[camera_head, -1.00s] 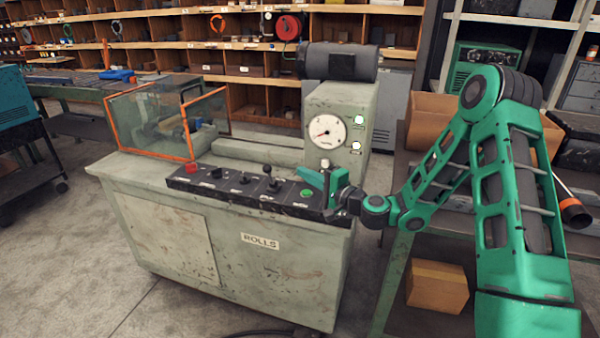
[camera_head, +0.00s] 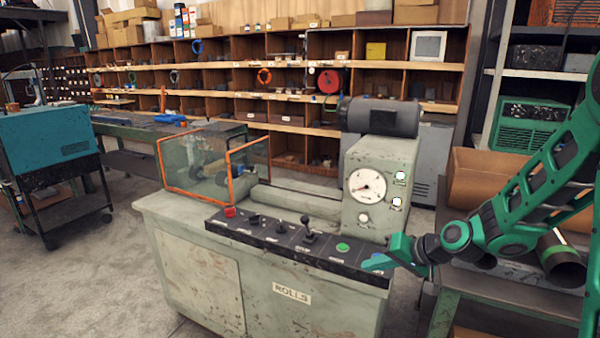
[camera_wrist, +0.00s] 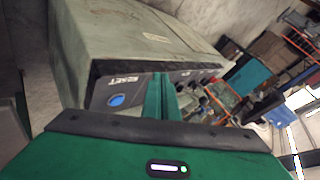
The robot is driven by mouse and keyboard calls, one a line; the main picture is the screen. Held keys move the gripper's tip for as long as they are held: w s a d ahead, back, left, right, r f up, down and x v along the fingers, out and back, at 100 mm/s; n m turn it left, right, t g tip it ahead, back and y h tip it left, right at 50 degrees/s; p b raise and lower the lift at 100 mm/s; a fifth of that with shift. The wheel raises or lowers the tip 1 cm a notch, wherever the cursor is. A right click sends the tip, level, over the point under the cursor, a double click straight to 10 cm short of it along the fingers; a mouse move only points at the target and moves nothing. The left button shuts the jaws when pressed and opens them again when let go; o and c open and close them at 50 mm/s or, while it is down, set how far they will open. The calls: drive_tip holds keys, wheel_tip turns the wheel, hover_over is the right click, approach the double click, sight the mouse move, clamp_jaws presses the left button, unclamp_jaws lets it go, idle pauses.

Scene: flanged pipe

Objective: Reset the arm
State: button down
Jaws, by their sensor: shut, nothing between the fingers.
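My gripper (camera_head: 378,262) is at the right end of the control panel on the pale green rolls machine (camera_head: 200,270). Its green fingers are shut with nothing between them. In the wrist view my gripper (camera_wrist: 162,90) points at the dark control panel (camera_wrist: 140,85). A blue button (camera_wrist: 116,100) marked RESET sits on the panel left of the fingertips, apart from them. In the head view the fingers partly cover that end of the panel, beside the green button (camera_head: 343,247).
The panel also carries a red button (camera_head: 230,212) and a black lever (camera_head: 308,232). A gauge (camera_head: 367,186) faces forward on the machine's housing. An orange-framed guard (camera_head: 232,190) stands on the left. A bench with a dark pipe (camera_head: 562,262) is at right.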

drive_tip(key=s+d+r+m+g+h, duration=0.1)
drive_tip(key=s+d+r+g+h, duration=0.15)
drive_tip(key=s+d, duration=0.6)
drive_tip(key=s+d+r+g+h, duration=0.15)
drive_tip(key=s+d+h, duration=0.25)
drive_tip(key=s+d, duration=0.5)
drive_tip(key=s+d+r+m+g, duration=0.1)
drive_tip(key=s+d, duration=0.1)
drive_tip(key=s, duration=0.7)
drive_tip(key=s+d+r+m+g, duration=0.2)
drive_tip(key=s, duration=0.7)
drive_tip(key=shift+r, duration=0.2)
drive_tip(key=shift+w+f+h, duration=0.25)
drive_tip(key=shift+w, duration=0.3)
